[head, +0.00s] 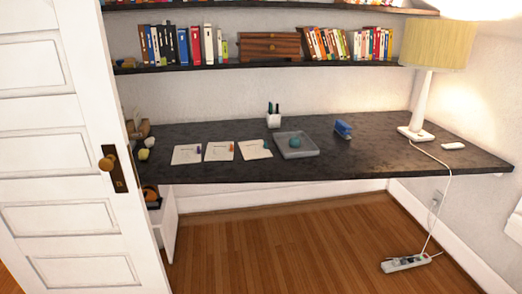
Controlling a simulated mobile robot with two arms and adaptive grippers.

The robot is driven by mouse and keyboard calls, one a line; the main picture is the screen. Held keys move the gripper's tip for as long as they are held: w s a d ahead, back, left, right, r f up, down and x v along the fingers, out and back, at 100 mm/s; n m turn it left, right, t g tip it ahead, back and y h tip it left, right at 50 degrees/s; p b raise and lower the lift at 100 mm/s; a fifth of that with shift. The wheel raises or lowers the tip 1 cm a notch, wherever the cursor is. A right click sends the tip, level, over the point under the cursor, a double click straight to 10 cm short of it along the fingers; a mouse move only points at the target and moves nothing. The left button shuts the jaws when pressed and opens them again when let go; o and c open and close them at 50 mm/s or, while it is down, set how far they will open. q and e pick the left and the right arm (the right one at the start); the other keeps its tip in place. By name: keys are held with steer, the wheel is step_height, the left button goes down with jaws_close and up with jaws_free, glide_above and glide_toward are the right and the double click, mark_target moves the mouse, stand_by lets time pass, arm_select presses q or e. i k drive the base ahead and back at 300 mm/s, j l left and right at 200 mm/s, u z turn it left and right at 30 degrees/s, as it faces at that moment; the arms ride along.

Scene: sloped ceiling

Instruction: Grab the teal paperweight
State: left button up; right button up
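A small round teal paperweight (295,141) sits in a shallow grey tray (299,153) on the dark desk (340,162). The tray is near the middle of the desk, close to its front edge. Neither of my grippers shows in the head view.
A white door (62,150) stands at the left, partly in front of the desk's left end. Papers (220,151), a pen cup (273,120) and a blue stapler-like object (343,128) are near the tray. A lamp (422,110) stands at the right. A power strip (405,263) lies on the otherwise clear floor.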

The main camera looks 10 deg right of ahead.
mark_target(295, 141)
steer(key=l+u, duration=0.15)
steer(key=u, duration=0.25)
steer(key=l+u, duration=0.15)
steer(key=u, duration=0.25)
steer(key=l+u, duration=0.2)
steer(key=l, duration=0.35)
steer(key=l+u, duration=0.2)
steer(key=l, duration=0.4)
steer(key=k+l+u, duration=0.15)
steer(key=l, duration=0.4)
steer(key=l+u, duration=0.2)
steer(key=l, duration=0.35)
steer(key=k, duration=0.05)
